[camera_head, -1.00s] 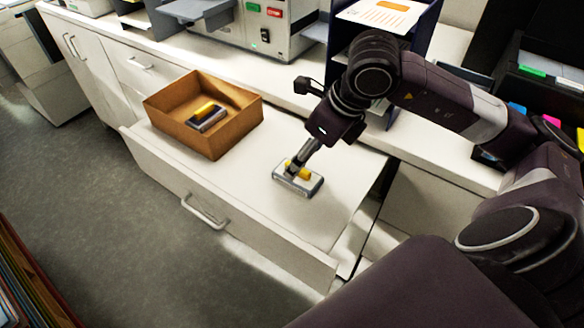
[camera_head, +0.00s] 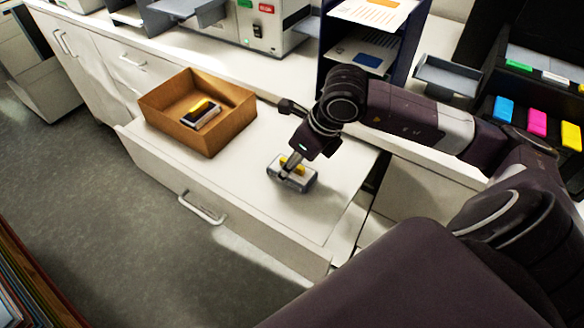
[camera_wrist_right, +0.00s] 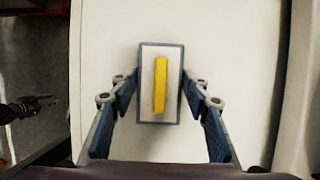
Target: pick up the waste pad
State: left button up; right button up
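A pad, grey-white with a yellow strip on top, is at the drawer's right part in the head view; I take it as the waste pad (camera_head: 302,181). In the right wrist view the pad (camera_wrist_right: 148,95) lies between the two blue-grey fingers of my right gripper (camera_wrist_right: 160,82). The fingertips meet its two long sides, so the gripper looks shut on it. In the head view my right gripper (camera_head: 287,172) reaches down to the pad. A shadow beside the pad suggests it is slightly off the surface. A dark gripper, likely my left (camera_wrist_right: 38,104), shows small at the wrist view's left edge.
An open cardboard box (camera_head: 212,140) on the white drawer (camera_head: 240,190) holds a similar pad (camera_head: 202,115) with a yellow strip. A dark shelf unit (camera_head: 408,60) and a machine (camera_head: 262,25) stand behind. Bare drawer surface lies between box and gripper.

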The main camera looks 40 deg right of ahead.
jog(key=c, duration=0.6)
jog(key=shift+o, duration=0.2)
jog(key=shift+r, duration=0.15)
